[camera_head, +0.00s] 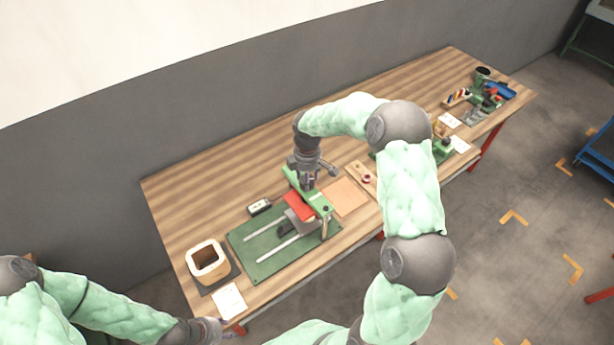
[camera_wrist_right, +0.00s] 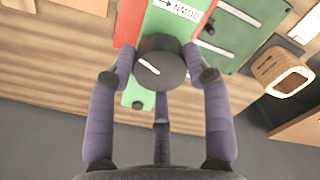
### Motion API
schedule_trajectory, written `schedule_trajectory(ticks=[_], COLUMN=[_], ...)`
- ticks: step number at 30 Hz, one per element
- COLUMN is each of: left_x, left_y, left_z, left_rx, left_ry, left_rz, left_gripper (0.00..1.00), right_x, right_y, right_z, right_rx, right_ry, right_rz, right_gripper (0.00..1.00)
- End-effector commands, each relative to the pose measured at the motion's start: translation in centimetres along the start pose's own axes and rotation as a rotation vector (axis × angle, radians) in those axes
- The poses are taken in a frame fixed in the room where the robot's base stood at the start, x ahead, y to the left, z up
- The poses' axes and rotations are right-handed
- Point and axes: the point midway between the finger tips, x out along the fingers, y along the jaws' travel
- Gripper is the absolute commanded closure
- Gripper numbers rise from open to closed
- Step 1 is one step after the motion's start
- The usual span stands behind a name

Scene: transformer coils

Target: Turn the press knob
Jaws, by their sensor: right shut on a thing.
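The press (camera_head: 318,203) is a green bar over a green base plate (camera_head: 252,268) with pale rails, on the wooden table. Its round dark knob (camera_wrist_right: 160,63) has a white line on top, which lies at a slant in the right wrist view. My right gripper (camera_wrist_right: 160,68) is shut on the knob, with fingers on both sides of it. In the head view this gripper (camera_head: 310,180) comes down at the far end of the press and hides the knob. My left gripper (camera_head: 222,325) is at the table's front left corner, small and partly cut off by its angle.
A coil (camera_head: 208,259) on a dark mat stands left of the press, with a white paper (camera_head: 229,300) in front. A small meter (camera_head: 260,206) lies behind the plate. Tools and a blue tray (camera_head: 501,91) are at the far right. The back left table is clear.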

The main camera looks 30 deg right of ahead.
Motion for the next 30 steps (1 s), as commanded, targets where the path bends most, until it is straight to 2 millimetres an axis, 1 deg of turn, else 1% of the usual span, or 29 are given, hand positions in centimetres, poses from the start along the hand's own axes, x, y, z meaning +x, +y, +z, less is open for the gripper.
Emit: schedule_trajectory(ticks=[30], left_x=[-3.0], left_y=[1.1], left_z=[0.1], left_rx=[0.000], left_ry=[0.000], left_rz=[0.000], left_gripper=[0.60], right_x=[0.0], right_y=[0.1], right_z=[0.1], right_rx=[-0.963], right_ry=[-0.002], right_rz=[-0.006], right_gripper=[0.83])
